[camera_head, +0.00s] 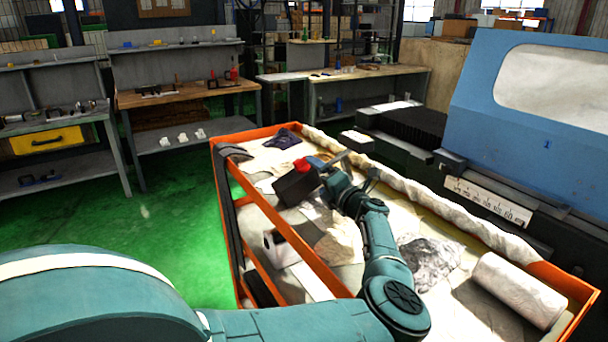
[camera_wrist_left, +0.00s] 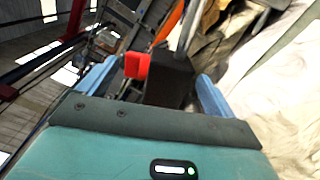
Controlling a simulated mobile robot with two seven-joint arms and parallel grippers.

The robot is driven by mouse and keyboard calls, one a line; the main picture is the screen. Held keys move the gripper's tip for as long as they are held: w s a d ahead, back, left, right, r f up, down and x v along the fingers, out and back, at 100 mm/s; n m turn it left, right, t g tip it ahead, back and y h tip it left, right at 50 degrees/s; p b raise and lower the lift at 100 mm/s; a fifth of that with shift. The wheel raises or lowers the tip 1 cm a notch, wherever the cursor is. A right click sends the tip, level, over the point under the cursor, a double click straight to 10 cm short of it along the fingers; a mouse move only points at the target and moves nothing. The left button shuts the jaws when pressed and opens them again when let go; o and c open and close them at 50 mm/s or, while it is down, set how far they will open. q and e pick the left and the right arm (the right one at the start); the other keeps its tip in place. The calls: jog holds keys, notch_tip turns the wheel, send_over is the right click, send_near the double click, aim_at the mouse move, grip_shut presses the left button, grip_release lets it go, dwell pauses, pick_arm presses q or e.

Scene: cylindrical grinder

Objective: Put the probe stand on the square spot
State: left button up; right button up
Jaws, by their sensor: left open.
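The probe stand (camera_head: 296,186), a dark block with a red knob and a grey rod, is in the orange-rimmed tray in the head view and looks tilted. In the left wrist view the probe stand (camera_wrist_left: 170,82) is between the two blue fingers of my left gripper (camera_wrist_left: 153,82), with a gap towards the left finger. My left gripper (camera_head: 322,172) is open around or just behind the block in the head view. I cannot tell whether the block touches a finger or the tray. I cannot make out the square spot. My right gripper is not in view.
The tray (camera_head: 318,262) holds crumpled cloths (camera_head: 430,260), a paper roll (camera_head: 518,288) and a dark cloth (camera_head: 283,139). A blue grinder (camera_head: 525,105) stands along its right side. Workbenches (camera_head: 185,93) stand at the back left. Green floor (camera_head: 150,215) is clear between.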

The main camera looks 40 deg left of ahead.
aim_at(308, 168)
pick_arm(q)
jog(key=x, duration=0.2)
jog(key=p+x, duration=0.1)
jog(key=x, duration=0.2)
jog(key=shift+s+a, duration=0.15)
jog(key=shift+a, duration=0.25)
jog(key=shift+c, duration=0.4)
jog(key=c, duration=1.5)
jog(key=shift+r, duration=0.3)
jog(key=shift+c, duration=0.5)
notch_tip(308, 168, up, 18)
jog(key=b, duration=0.1)
